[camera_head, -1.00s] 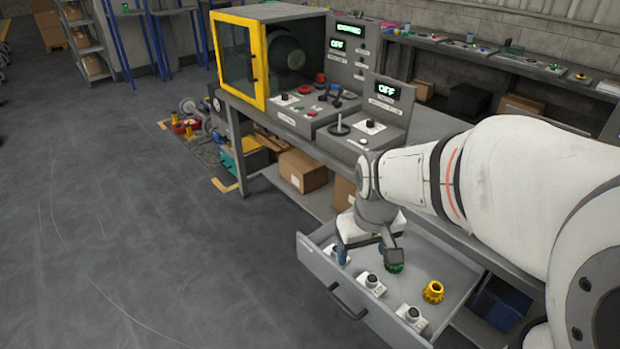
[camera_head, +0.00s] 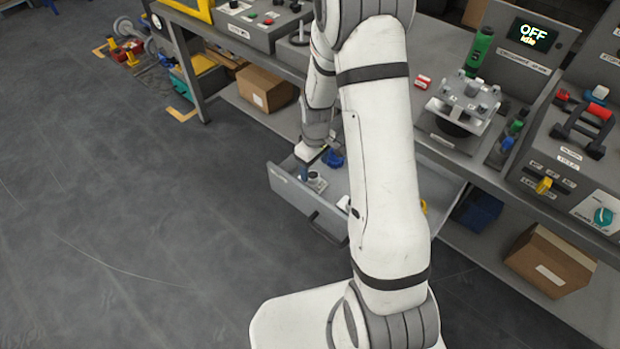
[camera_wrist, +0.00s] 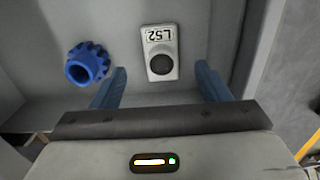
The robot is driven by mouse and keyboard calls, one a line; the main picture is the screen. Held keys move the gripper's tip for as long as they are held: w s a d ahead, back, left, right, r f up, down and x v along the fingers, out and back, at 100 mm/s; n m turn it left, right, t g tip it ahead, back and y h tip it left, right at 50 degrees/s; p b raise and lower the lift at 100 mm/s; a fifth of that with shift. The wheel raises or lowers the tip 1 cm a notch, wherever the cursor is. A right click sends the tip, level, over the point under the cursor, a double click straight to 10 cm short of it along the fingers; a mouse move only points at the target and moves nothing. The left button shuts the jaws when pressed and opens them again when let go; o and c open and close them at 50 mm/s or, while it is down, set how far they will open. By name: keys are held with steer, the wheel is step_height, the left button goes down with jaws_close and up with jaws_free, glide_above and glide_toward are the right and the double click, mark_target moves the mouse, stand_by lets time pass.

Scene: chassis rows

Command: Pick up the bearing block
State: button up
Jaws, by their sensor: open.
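A small white bearing block with a round dark bore and a label reading "L52" (camera_wrist: 160,55) lies in the open drawer. In the wrist view it is at the upper middle, just beyond and between my fingertips. My gripper (camera_wrist: 161,70) is open and empty, with one blue finger on either side of the block's line. In the head view my gripper (camera_head: 314,166) is low over the drawer's left end, at a white block (camera_head: 316,183). Another white block (camera_head: 343,204) is partly hidden behind my arm.
A blue gear (camera_wrist: 86,64) lies left of the block; it also shows in the head view (camera_head: 333,158). The grey drawer (camera_head: 290,195) has raised walls close to my gripper. A yellow part (camera_head: 424,207) is mostly hidden by my arm. The workbench stands above and behind the drawer.

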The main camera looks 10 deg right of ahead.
mark_target(313, 174)
steer(key=f, duration=0.5)
steer(key=shift+w+a+f, duration=0.2)
steer(key=shift+a+f, duration=0.05)
steer(key=shift+f, duration=0.1)
steer(key=shift+c, duration=0.2)
steer(key=c, duration=1.3)
steer(key=shift+o, duration=0.2)
steer(key=shift+r, duration=0.1)
